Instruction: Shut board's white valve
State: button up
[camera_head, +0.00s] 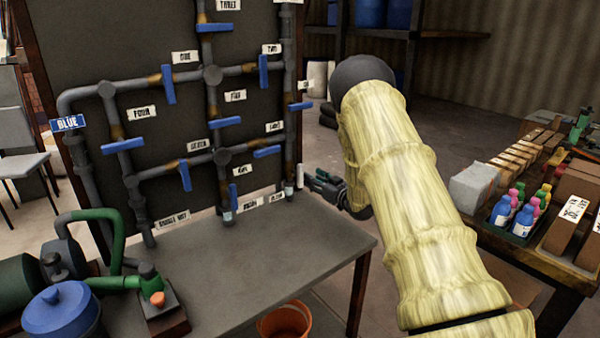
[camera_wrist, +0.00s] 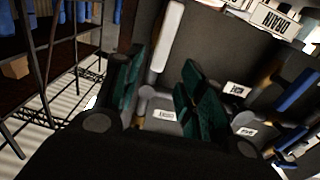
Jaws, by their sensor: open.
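The board (camera_head: 190,110) carries grey pipes and several valve handles, most of them blue. A small white valve handle (camera_head: 300,176) stands roughly upright at the board's lower right edge, beside the right-hand vertical pipe. In the wrist view the white handle (camera_wrist: 167,42) is a long pale bar, seen between the two finger directions. My gripper (camera_head: 316,182) is just right of the handle in the head view. In the wrist view my gripper (camera_wrist: 160,82) has its dark green fingers spread apart with nothing held. Whether a finger touches the handle I cannot tell.
A grey table (camera_head: 290,250) spreads below the board, with a blue-lidded vat (camera_head: 58,308) and green piping at left. An orange bucket (camera_head: 285,320) stands below the table. A right-hand bench holds a bottle tray (camera_head: 507,234). Blue handles (camera_wrist: 298,90) are near in the wrist view.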

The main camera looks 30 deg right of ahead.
aim_at(302, 171)
jog(key=w, duration=0.8)
jog(key=shift+w+a+p, duration=0.3)
jog(key=shift+w+a, duration=0.05)
jog(key=shift+a, duration=0.05)
jog(key=shift+c, duration=0.2)
grip_shut()
